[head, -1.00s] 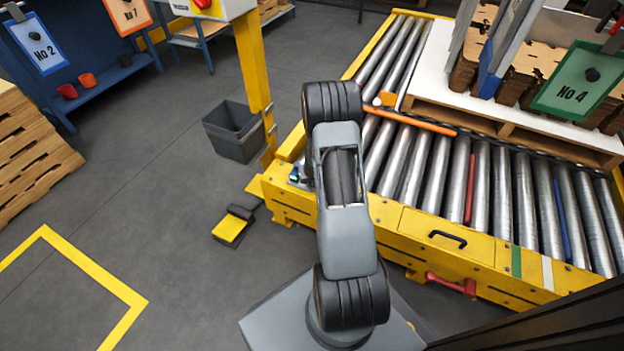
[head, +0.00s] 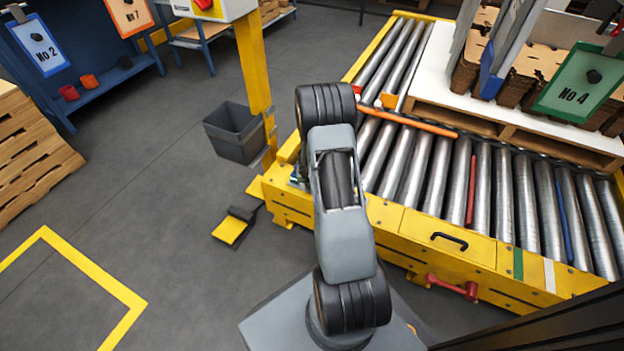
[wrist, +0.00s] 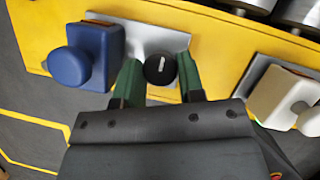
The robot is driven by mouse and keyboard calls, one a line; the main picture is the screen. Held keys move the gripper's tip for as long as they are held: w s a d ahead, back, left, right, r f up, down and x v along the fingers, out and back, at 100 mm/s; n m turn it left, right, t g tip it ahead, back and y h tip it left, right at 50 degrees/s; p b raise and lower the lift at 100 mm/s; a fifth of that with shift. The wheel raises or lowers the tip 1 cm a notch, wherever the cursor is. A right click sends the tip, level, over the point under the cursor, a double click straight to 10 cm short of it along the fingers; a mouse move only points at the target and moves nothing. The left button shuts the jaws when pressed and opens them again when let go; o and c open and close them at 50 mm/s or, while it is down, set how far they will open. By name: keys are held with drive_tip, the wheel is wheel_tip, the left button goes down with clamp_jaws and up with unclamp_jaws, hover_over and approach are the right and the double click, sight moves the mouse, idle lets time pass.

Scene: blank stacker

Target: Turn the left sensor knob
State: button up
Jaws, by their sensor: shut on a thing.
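A round black knob (wrist: 160,69) with a small white mark sits on a grey metal plate (wrist: 122,36) on the yellow frame, in the wrist view. My gripper (wrist: 159,78) has its green fingers on either side of this knob and is shut on it. The knob is upper middle in that view. In the head view, my own arm hides the gripper and the knob.
A blue block with a round blue button (wrist: 70,67) stands close left of the gripper; a whitish block (wrist: 285,98) stands to the right. In the head view, the yellow roller conveyor (head: 395,222) lies right of a yellow post (head: 253,65) and grey bin (head: 235,133).

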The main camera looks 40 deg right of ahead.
drive_tip(key=shift+w+r, duration=0.1)
drive_tip(key=shift+w, duration=0.05)
drive_tip(key=o, duration=0.9)
drive_tip(key=p+v, duration=0.7)
drive_tip(key=v, duration=0.6)
drive_tip(key=shift+r, duration=0.4)
